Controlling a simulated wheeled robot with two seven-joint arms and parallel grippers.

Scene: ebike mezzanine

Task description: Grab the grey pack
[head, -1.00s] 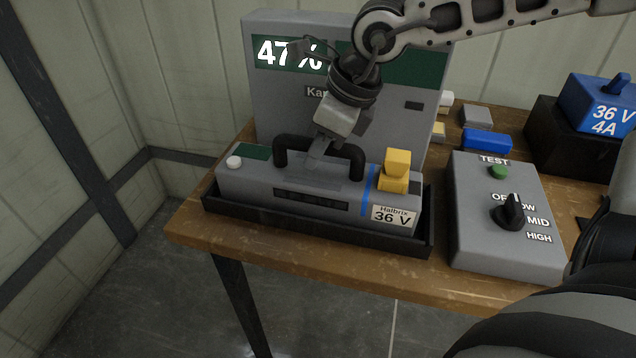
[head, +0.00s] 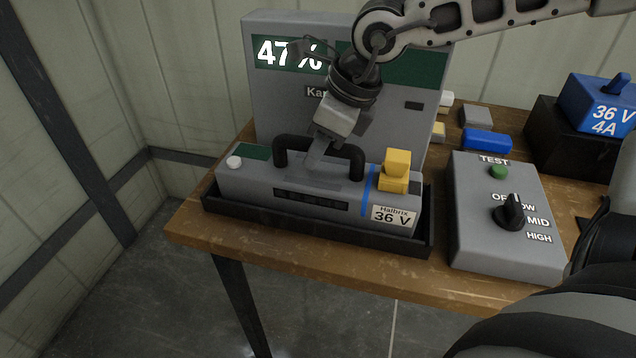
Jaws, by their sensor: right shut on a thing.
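The grey pack (head: 250,183) sits in a black tray (head: 300,227) on the wooden table. It has a black handle (head: 281,152) on top, a blue stripe, a "Halbrix 36 V" label and a yellow plug (head: 396,170) at its right end. My right gripper (head: 316,160) reaches down from above and is shut on the middle of the handle. Its fingertips are partly hidden by the gripper body. My left gripper is not in view.
A grey stand with a "47%" display (head: 268,90) rises right behind the pack. A grey test box (head: 485,235) with a knob stands to the right. A blue 36 V 4A unit (head: 600,95) on a black block and small blocks are farther back.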

